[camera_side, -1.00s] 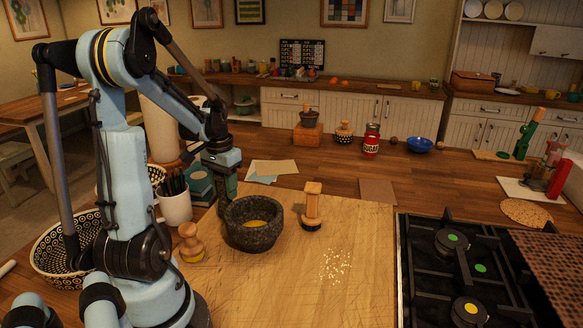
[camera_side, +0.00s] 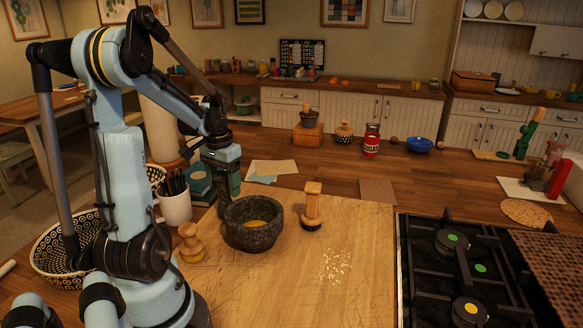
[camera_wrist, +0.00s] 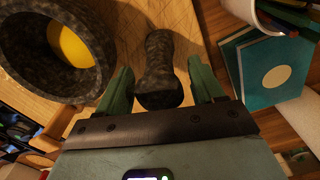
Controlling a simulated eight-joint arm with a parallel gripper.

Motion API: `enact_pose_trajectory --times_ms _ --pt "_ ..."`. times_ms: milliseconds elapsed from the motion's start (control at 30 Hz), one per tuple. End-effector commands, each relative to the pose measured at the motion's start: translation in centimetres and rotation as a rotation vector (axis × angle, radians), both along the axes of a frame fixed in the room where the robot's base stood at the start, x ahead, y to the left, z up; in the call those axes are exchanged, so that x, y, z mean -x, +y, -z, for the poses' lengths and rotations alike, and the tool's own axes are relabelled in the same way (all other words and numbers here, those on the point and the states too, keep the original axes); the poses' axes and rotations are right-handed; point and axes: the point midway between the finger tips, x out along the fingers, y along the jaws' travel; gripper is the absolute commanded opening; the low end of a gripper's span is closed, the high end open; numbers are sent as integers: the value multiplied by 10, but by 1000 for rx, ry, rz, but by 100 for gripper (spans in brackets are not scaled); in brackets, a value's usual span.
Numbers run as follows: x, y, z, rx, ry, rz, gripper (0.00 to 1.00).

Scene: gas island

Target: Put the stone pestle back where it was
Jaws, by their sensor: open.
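The dark stone pestle (camera_wrist: 160,70) shows in the wrist view between the two green fingers of my gripper (camera_wrist: 162,88), with a gap on either side. The jaws are open and not closed on it. In the side view my gripper (camera_side: 229,190) is low, just behind the stone mortar (camera_side: 240,236), and the pestle is hidden there. The mortar holds something yellow and stands on the wooden board (camera_side: 355,225). It also shows at the upper left of the wrist view (camera_wrist: 98,45). I cannot tell whether the pestle stands or lies.
A wooden stamp (camera_side: 312,207) stands right of the mortar, another (camera_side: 190,243) to its left. A white pencil cup (camera_side: 175,207) and teal books (camera_side: 201,180) are close on the left. Pale crumbs (camera_side: 335,264) lie on the board. The gas hob (camera_side: 455,270) is at right.

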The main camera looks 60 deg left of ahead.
Motion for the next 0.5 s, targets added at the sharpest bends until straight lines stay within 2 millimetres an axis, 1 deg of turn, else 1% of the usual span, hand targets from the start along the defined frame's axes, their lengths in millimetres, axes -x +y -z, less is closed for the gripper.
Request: enact_pose_trajectory --times_ms 500 --pt "1 -1 -81 0 0 0 67"
